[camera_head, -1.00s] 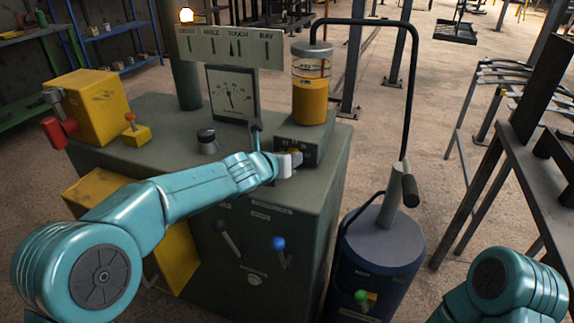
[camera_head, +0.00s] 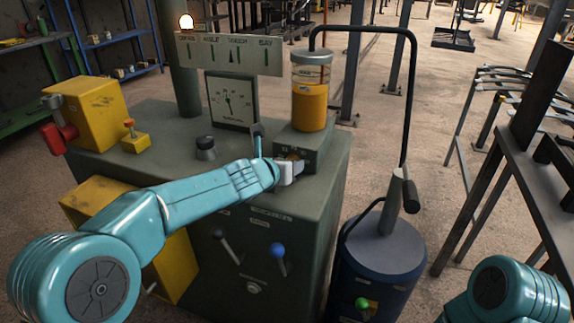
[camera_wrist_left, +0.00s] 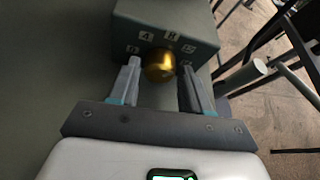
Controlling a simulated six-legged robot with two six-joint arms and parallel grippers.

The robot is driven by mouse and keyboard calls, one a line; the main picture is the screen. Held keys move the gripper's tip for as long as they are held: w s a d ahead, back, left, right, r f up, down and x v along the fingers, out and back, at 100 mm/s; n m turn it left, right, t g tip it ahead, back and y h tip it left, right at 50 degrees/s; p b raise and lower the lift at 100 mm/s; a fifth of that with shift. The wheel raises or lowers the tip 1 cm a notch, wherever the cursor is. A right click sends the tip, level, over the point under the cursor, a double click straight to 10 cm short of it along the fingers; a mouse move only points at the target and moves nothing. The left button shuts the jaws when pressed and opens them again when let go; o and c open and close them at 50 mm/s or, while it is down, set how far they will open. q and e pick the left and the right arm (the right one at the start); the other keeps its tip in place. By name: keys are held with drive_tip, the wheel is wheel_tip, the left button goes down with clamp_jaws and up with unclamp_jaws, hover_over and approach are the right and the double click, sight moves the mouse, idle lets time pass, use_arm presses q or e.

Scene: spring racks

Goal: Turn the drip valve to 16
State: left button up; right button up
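The drip valve is a round brass knob (camera_wrist_left: 159,65) on the front of a grey-green block (camera_head: 310,148), below a glass cylinder of amber oil (camera_head: 310,105). Number plates ring the knob in the left wrist view; they look like 0, 4, 8 and 16, but are small and blurred. No pointer mark on the knob can be made out. My left gripper (camera_wrist_left: 162,80) is open, its fingertips apart on either side of the knob. In the head view the left gripper (camera_head: 291,172) partly covers the valve. My right gripper is not in view; only part of my right arm shows.
A dark lever (camera_head: 257,143) stands close beside my left wrist. A black knob (camera_head: 205,147) and a dial gauge (camera_head: 232,100) sit on the cabinet (camera_head: 290,225). A blue drum pump (camera_head: 380,255) with a tall black hose stands to the right.

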use_arm(q)
drive_tip(key=b+v, duration=0.1)
drive_tip(key=v, duration=0.4)
drive_tip(key=shift+s, duration=0.1)
drive_tip(key=p+v, duration=0.1)
drive_tip(key=v, duration=1)
drive_tip(key=shift+f, duration=0.1)
